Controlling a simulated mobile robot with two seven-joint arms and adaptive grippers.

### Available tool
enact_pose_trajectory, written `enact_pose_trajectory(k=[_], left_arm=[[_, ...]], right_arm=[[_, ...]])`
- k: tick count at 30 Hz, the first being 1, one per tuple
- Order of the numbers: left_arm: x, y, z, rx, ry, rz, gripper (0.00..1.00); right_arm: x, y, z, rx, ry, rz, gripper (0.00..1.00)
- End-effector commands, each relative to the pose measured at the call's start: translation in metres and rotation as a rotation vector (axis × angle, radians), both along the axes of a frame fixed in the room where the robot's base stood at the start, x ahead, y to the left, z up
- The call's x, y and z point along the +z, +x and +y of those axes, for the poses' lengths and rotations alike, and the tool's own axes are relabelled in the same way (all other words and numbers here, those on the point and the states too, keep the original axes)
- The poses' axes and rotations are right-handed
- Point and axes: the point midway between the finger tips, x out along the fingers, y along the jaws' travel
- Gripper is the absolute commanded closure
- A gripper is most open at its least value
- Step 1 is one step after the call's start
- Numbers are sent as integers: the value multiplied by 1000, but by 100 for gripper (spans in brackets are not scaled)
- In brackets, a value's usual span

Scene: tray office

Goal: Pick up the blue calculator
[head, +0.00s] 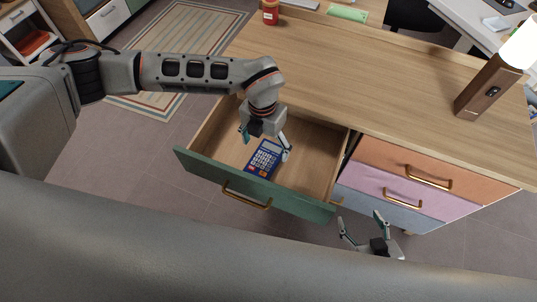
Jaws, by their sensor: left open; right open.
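The blue calculator (263,159) lies in the open drawer (311,172), close to its green front, with its display end toward the back right. My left gripper (266,146) is open and points down over the drawer, with its fingers spread on either side above the calculator. I cannot tell whether the fingers touch it. My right gripper (362,222) is open and empty. It is low in front of the desk, right of the drawer and away from the calculator.
The drawer's green front (250,186) and side walls surround the calculator. A wooden desk top (370,85) is above. Closed orange (405,168) and purple (395,191) drawers are at the right. A lamp (488,88) and red jar (270,13) stand on the desk.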

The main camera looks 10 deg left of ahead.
Motion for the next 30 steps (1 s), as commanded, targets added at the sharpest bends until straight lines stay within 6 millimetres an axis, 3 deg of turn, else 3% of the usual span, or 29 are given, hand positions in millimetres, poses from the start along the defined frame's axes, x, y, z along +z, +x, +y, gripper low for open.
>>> enact_pose_trajectory(k=[2,17,25,30], left_arm=[[-16,2,5,6,16,1,21],[-51,7,7,9,25,-4,21],[-90,11,6,8,24,-2,21],[-94,13,6,8,23,-6,21]], right_arm=[[-14,-2,-2,-1,-6,10,35],[-16,1,-6,1,-16,1,35],[-28,-6,-6,5,-24,16,35],[-28,-5,-6,6,-26,17,35]])
